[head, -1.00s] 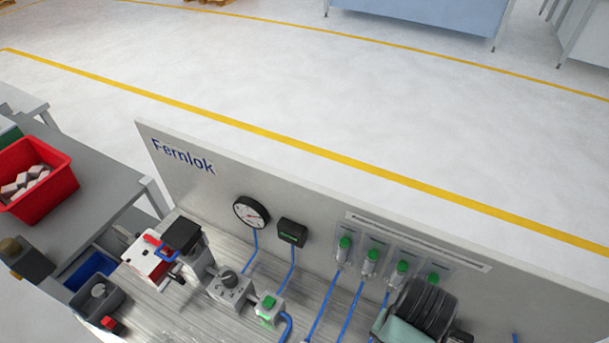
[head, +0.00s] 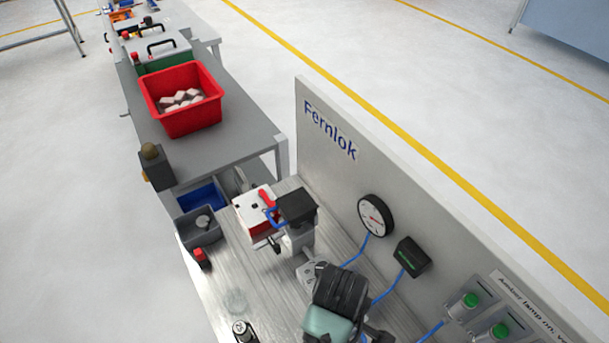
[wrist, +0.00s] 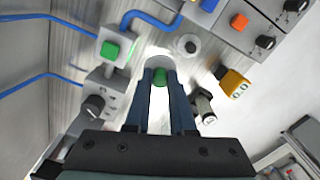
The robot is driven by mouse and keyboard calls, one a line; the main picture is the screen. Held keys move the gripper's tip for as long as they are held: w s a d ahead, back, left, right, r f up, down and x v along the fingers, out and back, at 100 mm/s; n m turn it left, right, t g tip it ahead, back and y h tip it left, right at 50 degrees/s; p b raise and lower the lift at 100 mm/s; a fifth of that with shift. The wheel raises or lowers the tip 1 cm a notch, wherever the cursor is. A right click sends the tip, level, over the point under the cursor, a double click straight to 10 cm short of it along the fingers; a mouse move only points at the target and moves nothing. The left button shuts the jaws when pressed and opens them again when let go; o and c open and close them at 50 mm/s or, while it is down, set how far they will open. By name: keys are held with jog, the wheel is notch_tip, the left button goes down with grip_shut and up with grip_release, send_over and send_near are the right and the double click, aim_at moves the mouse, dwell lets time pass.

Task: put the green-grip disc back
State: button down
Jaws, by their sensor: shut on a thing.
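My gripper (wrist: 160,77) shows in the wrist view, pointing at the metal bench with its two blue-grey fingers close together. It is shut on a small green piece (wrist: 160,78), which looks like the green grip of the disc. A grey ring with a dark centre (wrist: 188,44) lies just ahead of the fingertips, slightly right. In the head view my dark, ribbed wrist covers the bench near the Fernlok panel (head: 345,160), and my fingertips are hidden.
In the wrist view, a green-button block (wrist: 110,49) and knob block (wrist: 94,105) stand left. A yellow display block (wrist: 234,82) and small cylinder (wrist: 204,106) stand right. In the head view, a red bin (head: 190,124) of pale blocks sits on a grey side table (head: 228,147).

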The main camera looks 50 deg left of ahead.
jog(key=s+a+f+n, duration=0.1)
jog(key=n, duration=0.1)
jog(key=s+a+f+n, duration=0.1)
jog(key=s+f+n, duration=0.1)
jog(key=n, duration=0.1)
jog(key=s+a+f+n+p, duration=0.1)
jog(key=f+n, duration=0.1)
jog(key=shift+s+a, duration=0.25)
jog(key=shift+a, duration=0.1)
jog(key=shift+f, duration=2.45)
jog(key=shift+f, duration=0.15)
jog(key=c, duration=0.8)
grip_release()
jog(key=shift+o, duration=0.2)
